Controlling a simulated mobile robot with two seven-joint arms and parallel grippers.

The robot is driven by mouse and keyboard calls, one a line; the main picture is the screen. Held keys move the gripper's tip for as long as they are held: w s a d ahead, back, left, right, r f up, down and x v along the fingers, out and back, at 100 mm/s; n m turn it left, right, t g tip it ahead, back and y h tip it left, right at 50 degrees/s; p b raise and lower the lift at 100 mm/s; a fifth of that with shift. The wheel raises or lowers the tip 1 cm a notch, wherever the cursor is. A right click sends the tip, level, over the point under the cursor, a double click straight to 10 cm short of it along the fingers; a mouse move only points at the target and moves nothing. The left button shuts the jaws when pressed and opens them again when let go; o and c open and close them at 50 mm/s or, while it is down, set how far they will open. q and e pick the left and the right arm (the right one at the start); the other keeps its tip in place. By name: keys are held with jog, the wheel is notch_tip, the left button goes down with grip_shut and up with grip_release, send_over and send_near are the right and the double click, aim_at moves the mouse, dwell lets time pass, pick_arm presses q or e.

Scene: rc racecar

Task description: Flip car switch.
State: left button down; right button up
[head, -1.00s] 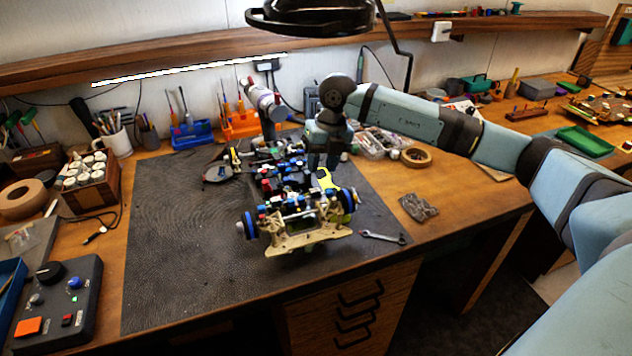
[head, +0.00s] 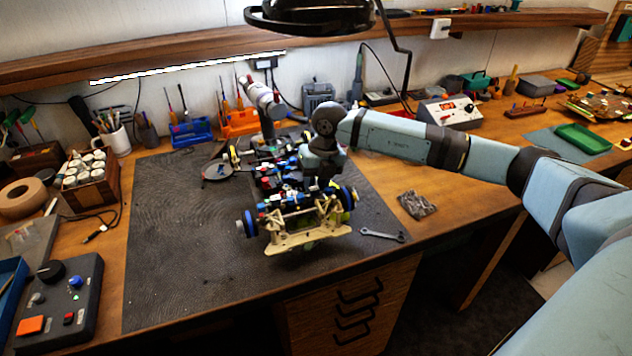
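The RC car (head: 300,230) stands on the dark mat with its tan front bumper and blue-rimmed wheels toward me. Its body is open, with blue, red and black parts showing. My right gripper (head: 321,184) points down into the right rear part of the car's chassis. Its fingers are small and dark against the car parts, so I cannot see whether they are apart or touching anything. The car's switch cannot be made out; the gripper may cover it. My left gripper is not in view.
The black mat (head: 180,260) is clear left of the car. A wrench (head: 382,235) and a small bag of parts (head: 416,205) lie to the right. A control box (head: 62,300) sits front left. A grey jointed stand (head: 264,98) rises behind the car, and a lamp (head: 312,17) hangs above.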

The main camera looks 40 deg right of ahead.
jog(key=shift+a+r+h+p, duration=0.2)
jog(key=shift+a+h+p, duration=0.15)
jog(key=shift+h, duration=0.35)
jog(key=shift+w+g+h, duration=0.15)
jog(key=shift+g+h, duration=0.25)
jog(key=shift+h, duration=0.3)
jog(key=shift+a+f+h, duration=0.15)
jog(key=shift+f+h, duration=0.05)
jog(key=shift+h, duration=0.7)
jog(key=o, duration=0.6)
jog(key=shift+o, duration=0.2)
jog(key=v, duration=1.3)
jog(key=shift+w+r+b, duration=0.25)
jog(key=shift+r+b, duration=0.15)
jog(key=shift+b, duration=0.05)
